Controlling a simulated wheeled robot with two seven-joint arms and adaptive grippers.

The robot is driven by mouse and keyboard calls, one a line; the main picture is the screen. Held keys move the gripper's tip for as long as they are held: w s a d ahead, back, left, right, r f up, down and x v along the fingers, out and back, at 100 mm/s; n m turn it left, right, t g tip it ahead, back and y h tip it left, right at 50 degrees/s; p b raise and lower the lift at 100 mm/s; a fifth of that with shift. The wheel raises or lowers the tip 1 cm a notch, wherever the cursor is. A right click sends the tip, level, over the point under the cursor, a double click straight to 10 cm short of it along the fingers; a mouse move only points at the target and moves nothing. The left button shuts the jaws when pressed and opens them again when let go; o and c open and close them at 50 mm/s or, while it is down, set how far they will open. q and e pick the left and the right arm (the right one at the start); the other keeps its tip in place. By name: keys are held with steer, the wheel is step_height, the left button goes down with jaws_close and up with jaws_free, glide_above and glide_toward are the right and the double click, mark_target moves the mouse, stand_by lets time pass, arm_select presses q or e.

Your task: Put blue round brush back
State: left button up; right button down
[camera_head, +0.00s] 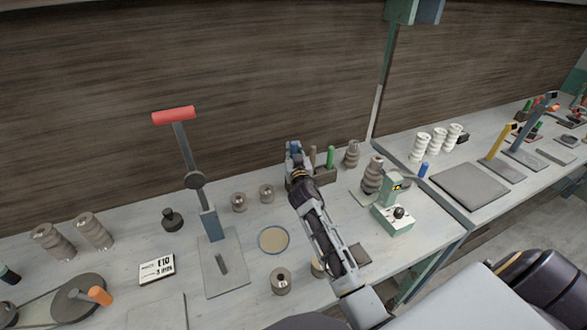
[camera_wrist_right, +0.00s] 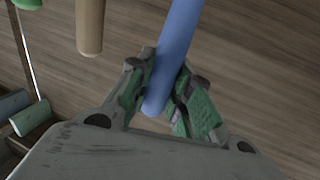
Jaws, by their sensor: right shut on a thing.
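My right gripper (camera_head: 296,158) is at the back of the bench, near the wall, shut on the blue round brush (camera_wrist_right: 178,45). In the right wrist view the brush is a smooth blue rod, slightly tilted, passing between the green-padded fingers (camera_wrist_right: 165,95). In the head view only a little blue (camera_head: 293,147) shows at the gripper. A dark brush block (camera_head: 325,174) stands just right of the gripper, with a green handle (camera_head: 330,157) and a brown handle (camera_head: 312,156) upright in it. The gripper hides the block's left part. My left gripper is not in view.
A stack of grey-brown spools (camera_head: 372,175) and a pale green device (camera_head: 393,214) stand right of the block. A round tan dish (camera_head: 273,240) and small spools (camera_head: 266,193) lie left of my arm. A red-handled lever press (camera_head: 210,225) stands further left.

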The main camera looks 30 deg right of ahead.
steer(key=shift+f, duration=1.3)
steer(key=shift+f+b, duration=0.3)
steer(key=shift+f, duration=0.4)
steer(key=shift+f+b, duration=0.3)
steer(key=shift+f, duration=0.9)
steer(key=c, duration=1.3)
jaws_free()
